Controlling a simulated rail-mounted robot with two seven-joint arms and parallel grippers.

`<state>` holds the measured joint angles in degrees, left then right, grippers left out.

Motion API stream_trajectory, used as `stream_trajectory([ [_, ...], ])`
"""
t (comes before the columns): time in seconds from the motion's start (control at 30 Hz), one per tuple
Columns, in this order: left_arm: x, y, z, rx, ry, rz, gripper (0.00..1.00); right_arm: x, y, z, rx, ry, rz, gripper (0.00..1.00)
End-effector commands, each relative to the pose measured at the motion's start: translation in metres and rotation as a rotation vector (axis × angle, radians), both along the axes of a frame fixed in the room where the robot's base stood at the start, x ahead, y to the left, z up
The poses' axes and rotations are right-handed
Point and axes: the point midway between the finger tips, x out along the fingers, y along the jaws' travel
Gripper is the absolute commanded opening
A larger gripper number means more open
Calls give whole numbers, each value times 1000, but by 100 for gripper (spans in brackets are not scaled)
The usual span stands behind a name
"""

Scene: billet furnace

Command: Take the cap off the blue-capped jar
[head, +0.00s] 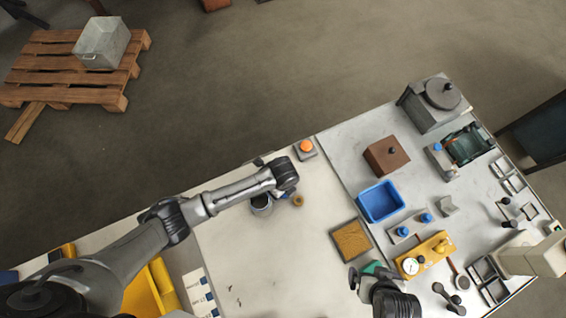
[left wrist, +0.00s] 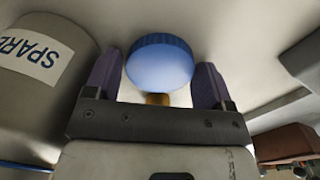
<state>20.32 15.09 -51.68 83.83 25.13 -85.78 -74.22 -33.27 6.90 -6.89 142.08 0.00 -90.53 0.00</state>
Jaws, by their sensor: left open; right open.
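The blue-capped jar shows its round blue cap (left wrist: 160,62) in the left wrist view, seen from above. The cap lies between the two dark fingers of my left gripper (left wrist: 161,75), which is open around it; I cannot tell whether either finger touches it. My right gripper (head: 366,276) is open at the bottom of the head view, by a green object (head: 381,269).
A grey can labelled SPARE (left wrist: 40,75) stands close on the left of my left gripper; it also shows in the head view (head: 261,206). A small brown round item (head: 299,201) is near the jar. A blue bin (head: 380,202) and cork-coloured tray (head: 351,241) lie to the right.

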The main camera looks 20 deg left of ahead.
Motion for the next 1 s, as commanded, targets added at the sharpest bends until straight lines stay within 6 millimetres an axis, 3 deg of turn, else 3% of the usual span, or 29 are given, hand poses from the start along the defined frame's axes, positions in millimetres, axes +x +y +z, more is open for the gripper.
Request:
stream_trajectory([
  [0.17, 1, 0, 17, -2, -3, 0, 76, 0, 0, 3, 0, 0, 0, 100],
  [0.6, 1, 0, 95, 0, -2, 0, 76, 0, 0, 10, 0, 0, 0, 100],
  [0.8, 1, 0, 116, -1, -1, 0, 76, 0, 0, 11, 0, 0, 0, 100],
  [1.0, 0, 0, 122, -1, 1, 1, 76, 0, 0, 11, 0, -1, 0, 100],
])
